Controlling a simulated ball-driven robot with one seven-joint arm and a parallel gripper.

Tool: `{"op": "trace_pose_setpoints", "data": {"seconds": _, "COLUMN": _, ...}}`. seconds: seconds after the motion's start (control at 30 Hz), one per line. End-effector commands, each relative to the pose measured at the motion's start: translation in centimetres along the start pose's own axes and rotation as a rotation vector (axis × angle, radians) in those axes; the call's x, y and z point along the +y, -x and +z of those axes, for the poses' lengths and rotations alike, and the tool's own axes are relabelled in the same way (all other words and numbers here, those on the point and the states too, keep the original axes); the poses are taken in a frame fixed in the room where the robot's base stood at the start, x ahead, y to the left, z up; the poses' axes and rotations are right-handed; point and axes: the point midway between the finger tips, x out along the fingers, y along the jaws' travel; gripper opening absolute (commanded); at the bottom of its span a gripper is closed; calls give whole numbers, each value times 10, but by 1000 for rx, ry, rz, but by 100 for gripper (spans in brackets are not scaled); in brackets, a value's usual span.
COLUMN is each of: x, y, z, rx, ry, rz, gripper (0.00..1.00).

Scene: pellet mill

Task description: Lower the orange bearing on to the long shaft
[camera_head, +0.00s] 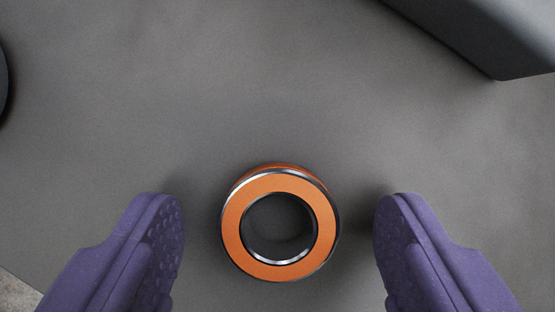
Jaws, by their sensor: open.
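The orange bearing (234,232) is a ring with an orange face, metal edges and an open centre hole. It lies flat on a grey surface at the lower middle of the head camera view. My gripper (278,225) is open, with one purple finger on each side of the bearing. A gap shows between each finger and the ring, so neither finger touches it. The long shaft is not in view.
The grey surface (240,90) around the bearing is mostly bare. A dark block-like object (480,35) stands at the top right. A dark rounded object (3,82) is cut off at the left edge. A lighter patch shows at the bottom left corner.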

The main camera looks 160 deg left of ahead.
Motion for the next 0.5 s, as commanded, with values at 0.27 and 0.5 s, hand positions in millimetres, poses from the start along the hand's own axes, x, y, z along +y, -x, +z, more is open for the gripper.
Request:
{"op": "trace_pose_setpoints", "data": {"seconds": 0.27, "x": 0, "y": 1, "z": 0, "rx": -1, "ry": 1, "rz": 0, "gripper": 38}}
{"op": "trace_pose_setpoints", "data": {"seconds": 0.5, "x": 0, "y": 1, "z": 0, "rx": -1, "ry": 1, "rz": 0, "gripper": 7}}
